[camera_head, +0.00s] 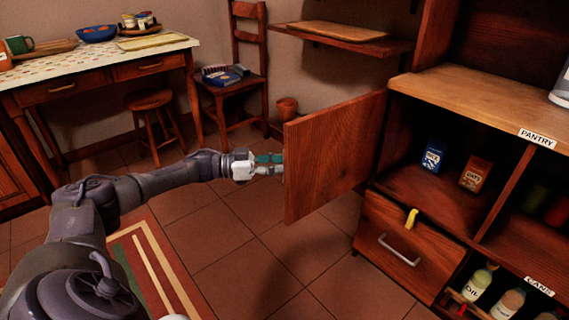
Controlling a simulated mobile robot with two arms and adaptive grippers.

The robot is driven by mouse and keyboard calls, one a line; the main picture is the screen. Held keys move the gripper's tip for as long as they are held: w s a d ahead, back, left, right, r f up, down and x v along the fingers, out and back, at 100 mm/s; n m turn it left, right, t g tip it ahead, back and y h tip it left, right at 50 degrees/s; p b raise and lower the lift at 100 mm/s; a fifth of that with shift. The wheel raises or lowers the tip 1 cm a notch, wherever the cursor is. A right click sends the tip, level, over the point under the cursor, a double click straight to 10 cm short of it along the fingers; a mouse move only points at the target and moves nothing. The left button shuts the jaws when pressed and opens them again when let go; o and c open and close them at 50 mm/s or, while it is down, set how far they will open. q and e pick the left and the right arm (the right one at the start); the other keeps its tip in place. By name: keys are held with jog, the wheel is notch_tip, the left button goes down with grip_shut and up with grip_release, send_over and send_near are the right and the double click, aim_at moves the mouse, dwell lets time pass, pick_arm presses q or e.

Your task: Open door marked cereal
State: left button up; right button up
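A wooden cabinet door (325,160) stands swung wide open from the left side of the pantry cabinet. No cereal label can be seen on the face turned to me; its other face is hidden. The opened compartment (405,185) shows a blue box (433,156) and an orange-brown box (475,174). My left gripper (277,163) reaches in from the left to the door's free edge. Its fingertips are at or just behind that edge, so I cannot tell whether they touch or grip it. My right gripper is out of view.
Below the compartment is a shut drawer (385,262) with a metal handle and a yellow item (411,218) at its top edge. Bottles (477,283) stand lower right. A chair (232,85), stool (153,120) and table (100,65) stand behind. Tiled floor (235,245) is clear left of the drawer.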

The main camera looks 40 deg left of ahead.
pick_arm(q)
jog(key=v, duration=1)
jog(key=shift+s+a, duration=0.25)
jog(key=shift+a, duration=0.1)
